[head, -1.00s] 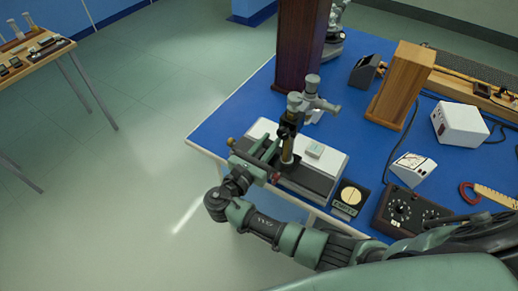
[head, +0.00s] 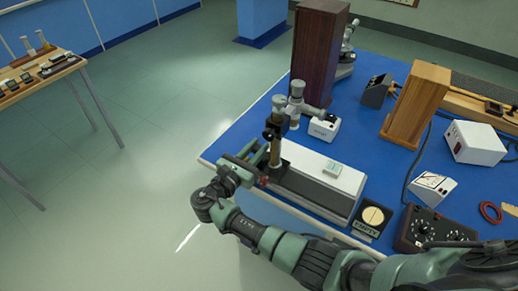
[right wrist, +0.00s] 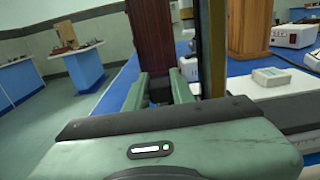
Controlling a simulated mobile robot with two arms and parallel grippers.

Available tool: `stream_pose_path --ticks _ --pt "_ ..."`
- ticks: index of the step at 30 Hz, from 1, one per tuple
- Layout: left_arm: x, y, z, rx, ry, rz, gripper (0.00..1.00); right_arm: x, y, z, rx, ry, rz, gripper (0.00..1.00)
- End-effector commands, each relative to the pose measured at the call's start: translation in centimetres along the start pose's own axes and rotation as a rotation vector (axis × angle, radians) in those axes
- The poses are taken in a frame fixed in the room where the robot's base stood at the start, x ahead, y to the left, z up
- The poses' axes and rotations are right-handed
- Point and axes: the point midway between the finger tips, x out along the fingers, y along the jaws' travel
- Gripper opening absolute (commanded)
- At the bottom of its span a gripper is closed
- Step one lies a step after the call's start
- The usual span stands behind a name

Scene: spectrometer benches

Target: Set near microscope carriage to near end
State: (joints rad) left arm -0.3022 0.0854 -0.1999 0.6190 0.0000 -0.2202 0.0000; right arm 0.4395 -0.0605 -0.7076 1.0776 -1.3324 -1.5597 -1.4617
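The near travelling microscope (head: 297,97) stands on a brass and dark column (head: 275,148). Its carriage sits toward the left part of the grey and white bench bed (head: 345,182). My right gripper (head: 255,158) is at the column's left side, low over the bed's left end. In the right wrist view its two green fingers (right wrist: 160,90) are apart with a gap between them. The column (right wrist: 212,45) rises just right of the right finger; whether they touch I cannot tell. The carriage base is largely hidden by my gripper. My left gripper is not in view.
A pale block (head: 333,169) lies on the bed. A small white box (head: 324,127) stands behind the column. A tall dark wooden case (head: 318,48) and a lighter wooden block (head: 417,105) stand behind. A dial meter (head: 373,218) is at the right.

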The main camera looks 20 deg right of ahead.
Motion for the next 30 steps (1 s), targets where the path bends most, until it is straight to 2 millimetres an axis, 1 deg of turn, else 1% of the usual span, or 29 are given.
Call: stream_pose_path --ticks 1,2,3,11,14,17,24,27,30 --pt "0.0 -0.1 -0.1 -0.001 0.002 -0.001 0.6 0.0 0.4 0.4 0.007 -0.003 0.009 0.35" --pt "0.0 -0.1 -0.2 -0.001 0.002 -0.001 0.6 0.0 0.4 0.4 0.007 -0.003 0.008 0.43" --pt "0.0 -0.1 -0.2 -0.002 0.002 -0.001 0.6 0.0 0.3 0.4 0.007 -0.003 0.008 0.45" --pt "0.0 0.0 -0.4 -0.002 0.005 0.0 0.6 0.0 0.2 0.2 0.004 -0.002 0.005 0.45" --pt "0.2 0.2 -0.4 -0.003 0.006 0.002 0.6 -0.6 0.2 0.1 0.004 0.0 0.006 0.45" --pt "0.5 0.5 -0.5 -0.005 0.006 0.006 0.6 -1.9 0.3 -0.1 0.004 0.001 0.007 0.45" --pt "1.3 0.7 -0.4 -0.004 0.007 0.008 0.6 -6.0 0.4 -0.1 0.004 0.001 0.007 0.45" --pt "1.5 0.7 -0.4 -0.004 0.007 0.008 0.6 -7.1 0.4 0.0 0.005 0.0 0.008 0.45" --pt "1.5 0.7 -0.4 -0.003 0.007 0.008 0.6 -7.7 0.4 0.1 0.004 -0.002 0.007 0.45"
